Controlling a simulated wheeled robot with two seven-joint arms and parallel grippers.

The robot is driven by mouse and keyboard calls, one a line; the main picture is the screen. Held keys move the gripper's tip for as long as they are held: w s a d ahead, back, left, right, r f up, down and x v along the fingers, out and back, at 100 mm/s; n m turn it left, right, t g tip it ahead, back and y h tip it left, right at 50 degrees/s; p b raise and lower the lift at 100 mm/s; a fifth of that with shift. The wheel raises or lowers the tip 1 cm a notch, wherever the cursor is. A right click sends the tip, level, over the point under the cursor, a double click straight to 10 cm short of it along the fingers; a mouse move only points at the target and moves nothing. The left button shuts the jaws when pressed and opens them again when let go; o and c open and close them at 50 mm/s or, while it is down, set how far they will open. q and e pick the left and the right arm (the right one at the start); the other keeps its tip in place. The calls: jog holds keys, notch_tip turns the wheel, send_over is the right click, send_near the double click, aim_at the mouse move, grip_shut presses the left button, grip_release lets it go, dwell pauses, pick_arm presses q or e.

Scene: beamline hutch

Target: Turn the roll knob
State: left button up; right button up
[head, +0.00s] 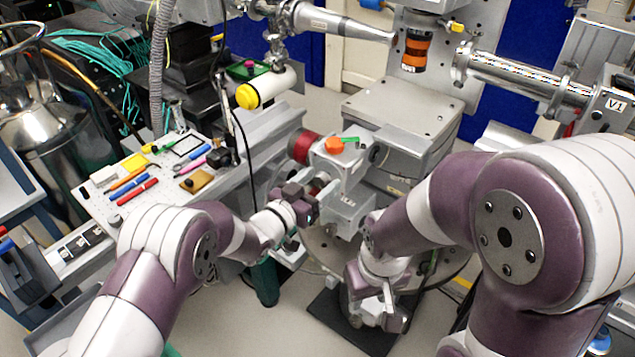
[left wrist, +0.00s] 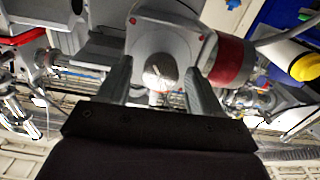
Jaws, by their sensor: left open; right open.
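A round silver knob (left wrist: 160,77), which I take to be the roll knob, sits on a grey block (left wrist: 150,37) in the left wrist view. The two fingers of my left gripper (left wrist: 158,68) are open, one on either side of it. I cannot tell if they touch it. In the head view my left gripper (head: 314,196) is at the left side of the grey stage (head: 345,178), and the silver knob is hard to make out there. My right gripper (head: 384,304) hangs low, right of the stage base, apart from the knob; its fingers are small and partly hidden.
A red cylinder (head: 304,148) is beside the stage; it also shows in the left wrist view (left wrist: 232,60). An orange knob (head: 334,145) tops the stage. A tool board (head: 112,208) with pens lies left. Beam pipes (head: 520,80) run above. A black cable (head: 240,130) hangs nearby.

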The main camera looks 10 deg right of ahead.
pick_arm(q)
jog(key=c, duration=1)
jog(key=shift+c, duration=0.2)
jog(key=shift+f+m+b, duration=0.2)
jog(key=shift+m+b, duration=0.4)
jog(key=shift+b, duration=0.3)
jog(key=m+b, duration=0.4)
jog(key=b, duration=0.1)
jog(key=m+b, duration=0.5)
jog(key=b, duration=0.1)
jog(key=m+b, duration=0.5)
jog(key=b, duration=0.1)
jog(key=shift+s+d+f, duration=0.1)
jog(key=shift+s+f, duration=0.05)
jog(key=shift+f, duration=0.1)
jog(key=shift+r+m+b, duration=0.1)
jog(key=shift+m+b, duration=0.9)
jog(key=shift+b, duration=0.25)
jog(key=shift+r+m+b, duration=0.1)
jog(key=shift+m+b, duration=0.2)
